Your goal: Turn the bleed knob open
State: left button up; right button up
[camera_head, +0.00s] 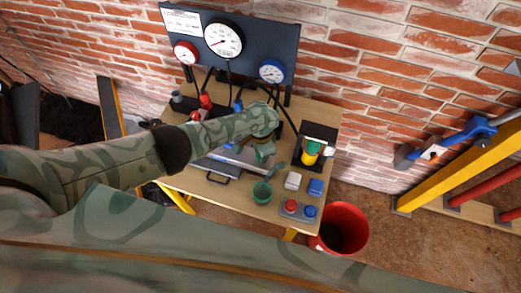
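My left arm reaches in from the left in a camouflage pattern. Its gripper (264,152) points down over the right part of a grey metal unit (230,163) on the wooden table. I cannot tell whether its fingers are apart or closed, or whether they touch the unit. No bleed knob can be made out clearly; the arm and gripper cover part of the unit. Red fittings (205,100) and a blue fitting (238,105) with black hoses show behind the arm. My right gripper is not in view.
A dark panel (262,35) at the back carries a white, a red and a blue gauge. A red bucket (344,225) stands on the floor.

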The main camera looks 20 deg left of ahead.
pick_arm(q)
jog(key=shift+n, duration=0.3)
jog(key=o, duration=1)
jog(key=shift+r+p, duration=4.55)
jog(key=shift+r, duration=3.6)
